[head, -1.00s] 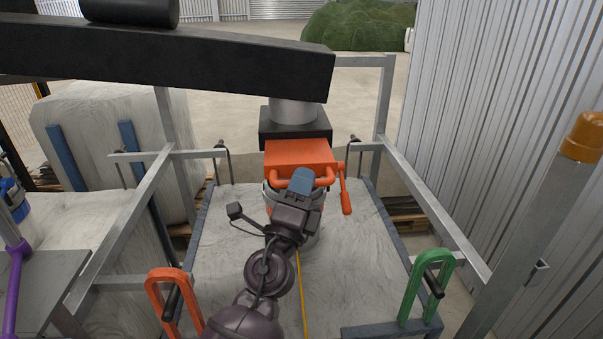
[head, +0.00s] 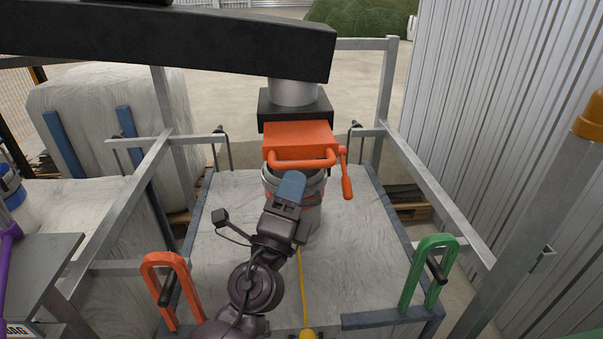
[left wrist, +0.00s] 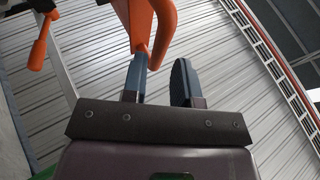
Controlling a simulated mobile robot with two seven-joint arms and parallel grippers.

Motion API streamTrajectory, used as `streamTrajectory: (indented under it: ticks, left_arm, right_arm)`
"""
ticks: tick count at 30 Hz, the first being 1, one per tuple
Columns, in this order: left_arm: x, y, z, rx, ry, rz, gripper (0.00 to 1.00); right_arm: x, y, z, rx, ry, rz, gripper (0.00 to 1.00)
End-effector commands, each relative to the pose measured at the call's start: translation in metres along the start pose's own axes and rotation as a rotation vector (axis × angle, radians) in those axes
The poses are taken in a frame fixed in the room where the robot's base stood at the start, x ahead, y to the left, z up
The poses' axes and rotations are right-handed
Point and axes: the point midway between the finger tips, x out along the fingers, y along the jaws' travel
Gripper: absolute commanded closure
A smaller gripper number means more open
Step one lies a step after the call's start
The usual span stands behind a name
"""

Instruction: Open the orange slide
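The orange slide (head: 298,136) is a flat plate under a black block below a grey pipe. Its looped front handle (head: 303,164) faces me. My left gripper (head: 291,187) is just below and in front of the handle in the head view. In the left wrist view its two blue fingers (left wrist: 160,82) are apart with nothing between them that I can see held. The orange handle (left wrist: 162,30) shows by the left finger's tip and partly over the gap; I cannot tell whether they touch. My right gripper is not in view.
Metal frame rails flank the white bag top (head: 350,260). An orange loop (head: 170,285) and a green loop (head: 428,270) stand at the front corners. A dark beam (head: 170,45) crosses above.

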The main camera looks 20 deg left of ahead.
Motion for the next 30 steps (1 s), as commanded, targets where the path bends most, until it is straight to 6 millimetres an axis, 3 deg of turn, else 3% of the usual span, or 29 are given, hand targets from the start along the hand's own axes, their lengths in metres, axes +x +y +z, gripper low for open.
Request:
streamTrajectory:
  ticks: [3,10,30]
  left_arm:
    - [-0.027,0.008,-0.002,0.001,0.003,0.009,0.73]
    - [-0.054,0.005,-0.001,0.000,0.002,0.007,0.73]
    - [-0.062,0.000,0.000,0.000,0.000,0.001,0.73]
  right_arm:
    - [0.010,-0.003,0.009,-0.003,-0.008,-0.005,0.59]
    - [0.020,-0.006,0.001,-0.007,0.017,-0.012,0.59]
    - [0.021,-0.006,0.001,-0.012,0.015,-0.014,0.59]
